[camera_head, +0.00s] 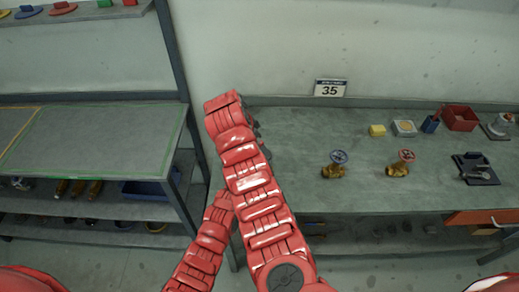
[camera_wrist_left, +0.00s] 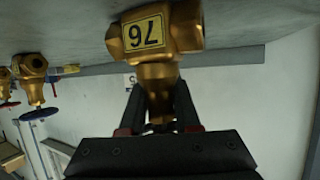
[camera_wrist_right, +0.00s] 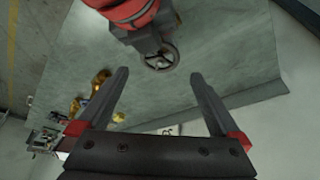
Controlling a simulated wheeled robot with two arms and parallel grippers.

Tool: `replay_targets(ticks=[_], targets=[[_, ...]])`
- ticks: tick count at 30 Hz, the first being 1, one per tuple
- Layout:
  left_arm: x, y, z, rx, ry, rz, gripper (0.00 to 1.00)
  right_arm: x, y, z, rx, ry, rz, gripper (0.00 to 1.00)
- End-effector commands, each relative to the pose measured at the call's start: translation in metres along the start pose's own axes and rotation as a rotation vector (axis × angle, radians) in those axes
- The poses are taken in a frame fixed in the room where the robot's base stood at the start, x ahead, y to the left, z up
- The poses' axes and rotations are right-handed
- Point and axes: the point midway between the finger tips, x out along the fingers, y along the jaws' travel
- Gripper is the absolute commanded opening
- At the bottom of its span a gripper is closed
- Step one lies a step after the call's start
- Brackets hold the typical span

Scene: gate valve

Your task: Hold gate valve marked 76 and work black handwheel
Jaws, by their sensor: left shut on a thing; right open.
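The brass gate valve (camera_wrist_left: 185,30) carries a yellow label reading 76, upside down in the left wrist view. My left gripper (camera_wrist_left: 158,88) is shut on the valve's narrower brass part, one finger on each side. In the right wrist view, the dark handwheel (camera_wrist_right: 161,57) stands beside a grey part and my red arm. My right gripper (camera_wrist_right: 158,73) is open. The handwheel appears just beyond its fingertips and between their lines; the exact gap cannot be told.
Two other brass valves stand on the grey bench (camera_head: 290,180), one with a blue handwheel (camera_head: 339,156) and one with a red handwheel (camera_head: 407,155). A 35 sign (camera_head: 330,88) is at the back.

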Motion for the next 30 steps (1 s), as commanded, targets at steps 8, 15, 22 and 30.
replay_targets(ticks=[8, 15, 22, 30], targets=[[0.0, 0.0, 0.0, 0.0, 0.0, 0.001, 0.0, -0.058, -0.002, 0.0, 0.001, 0.0, -0.005, 1.0], [0.0, 0.0, 0.0, 0.0, 0.0, 0.0, 0.0, -0.07, 0.0, 0.0, 0.0, -0.001, 0.0, 1.0], [0.0, 0.0, 0.0, 0.0, 0.0, 0.0, 0.0, -0.07, 0.0, 0.0, 0.0, -0.001, 0.0, 1.0], [0.0, 0.0, 0.0, 0.0, 0.0, 0.0, 0.0, -0.056, 0.003, -0.021, -0.106, -0.044, -0.093, 1.0]])
